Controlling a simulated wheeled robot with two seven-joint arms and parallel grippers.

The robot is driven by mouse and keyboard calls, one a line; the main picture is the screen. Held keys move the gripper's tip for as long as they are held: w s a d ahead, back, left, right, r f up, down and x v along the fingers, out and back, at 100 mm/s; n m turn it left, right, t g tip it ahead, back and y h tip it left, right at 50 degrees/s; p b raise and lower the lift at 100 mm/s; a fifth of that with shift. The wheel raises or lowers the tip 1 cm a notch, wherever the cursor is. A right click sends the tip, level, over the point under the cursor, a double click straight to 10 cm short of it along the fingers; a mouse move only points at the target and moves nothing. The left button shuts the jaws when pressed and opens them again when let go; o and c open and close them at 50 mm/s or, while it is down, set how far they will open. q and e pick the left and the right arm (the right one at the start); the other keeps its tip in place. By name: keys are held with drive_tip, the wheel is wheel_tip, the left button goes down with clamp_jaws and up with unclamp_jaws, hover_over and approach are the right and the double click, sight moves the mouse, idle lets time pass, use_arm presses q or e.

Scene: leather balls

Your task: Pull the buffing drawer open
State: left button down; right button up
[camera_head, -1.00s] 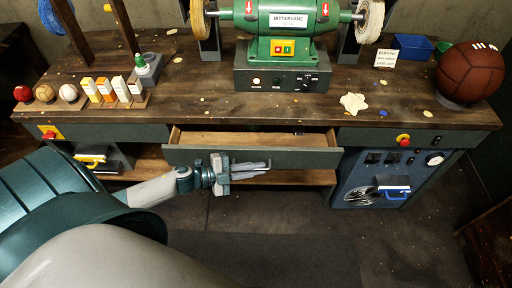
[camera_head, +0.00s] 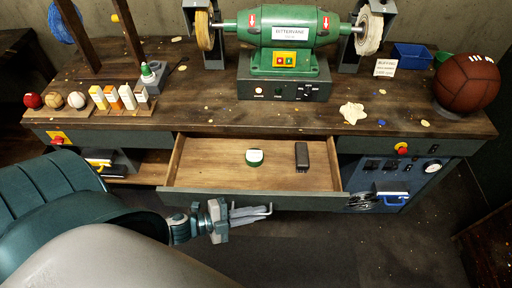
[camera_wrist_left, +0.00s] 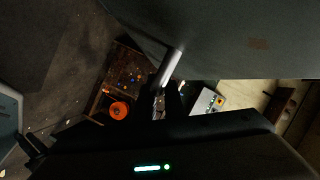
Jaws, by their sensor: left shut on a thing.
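The buffing drawer (camera_head: 225,160) stands well out from the bench under the green machine, its wooden inside showing. In the left wrist view the handle (camera_wrist_left: 171,66) is a pale metal bar by the fingers, against the grey drawer front (camera_wrist_left: 225,35). The fingers partly hide the handle. My right gripper is not in view.
A blue-grey cabinet (camera_head: 385,175) stands right of the drawer. Open floor (camera_head: 300,250) lies in front.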

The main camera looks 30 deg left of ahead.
use_arm(q)
drive_tip(key=c, duration=2.1)
unclamp_jaws()
drive_tip(key=shift+s+a, duration=0.1)
drive_tip(key=shift+a, duration=0.05)
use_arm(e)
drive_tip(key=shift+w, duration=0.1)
